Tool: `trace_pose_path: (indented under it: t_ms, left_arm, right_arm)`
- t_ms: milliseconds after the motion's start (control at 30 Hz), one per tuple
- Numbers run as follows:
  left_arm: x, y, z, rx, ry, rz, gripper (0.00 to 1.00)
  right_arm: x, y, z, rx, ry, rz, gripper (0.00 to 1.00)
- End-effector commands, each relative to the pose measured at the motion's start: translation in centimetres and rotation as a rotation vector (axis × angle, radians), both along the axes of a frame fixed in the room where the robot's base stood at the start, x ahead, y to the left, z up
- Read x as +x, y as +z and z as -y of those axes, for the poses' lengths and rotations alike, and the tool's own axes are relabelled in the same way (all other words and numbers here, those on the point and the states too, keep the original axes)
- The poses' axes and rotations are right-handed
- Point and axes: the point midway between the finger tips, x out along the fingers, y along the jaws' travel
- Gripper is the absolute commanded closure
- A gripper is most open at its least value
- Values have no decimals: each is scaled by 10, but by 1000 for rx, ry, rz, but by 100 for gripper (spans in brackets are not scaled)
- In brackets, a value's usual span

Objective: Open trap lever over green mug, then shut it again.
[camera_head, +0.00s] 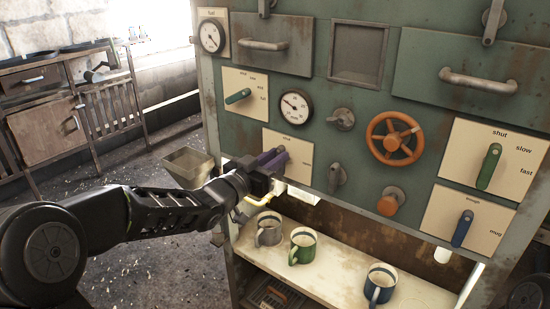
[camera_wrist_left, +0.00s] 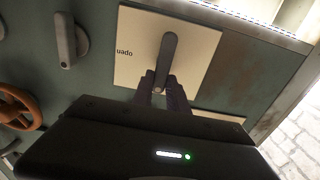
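A purple lever (camera_head: 280,150) sits on a cream plate at the lower left of the green panel. It looks dark grey in the left wrist view (camera_wrist_left: 169,50), tilted slightly. My left gripper (camera_head: 262,172) is at this lever's free end. In the left wrist view its fingers (camera_wrist_left: 162,90) flank the lever tip closely, with no clear gap. The green mug (camera_head: 302,247) stands upright on the shelf below, between a grey mug (camera_head: 269,229) and a blue mug (camera_head: 380,284). My right gripper is out of view.
A plain grey lever (camera_head: 337,179) and an orange handwheel (camera_head: 394,139) are right of the purple lever. Green (camera_head: 489,166) and blue (camera_head: 462,229) levers are farther right. A metal hopper (camera_head: 188,167) juts out on the left, near my left arm.

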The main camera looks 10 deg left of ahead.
Motion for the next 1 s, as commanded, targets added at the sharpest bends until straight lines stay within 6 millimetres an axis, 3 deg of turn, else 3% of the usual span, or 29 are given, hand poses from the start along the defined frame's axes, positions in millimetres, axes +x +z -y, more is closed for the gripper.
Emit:
trace_pose_path:
  t_ms: [200, 667, 1000]
  left_arm:
    - [0, 0, 0, 0, 0, 0, 100]
    - [0, -1, 0, 6, 0, 2, 100]
    - [-1, -4, 2, 99, -1, 41, 100]
  right_arm:
    - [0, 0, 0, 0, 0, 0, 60]
    - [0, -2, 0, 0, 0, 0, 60]
    - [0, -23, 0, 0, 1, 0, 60]
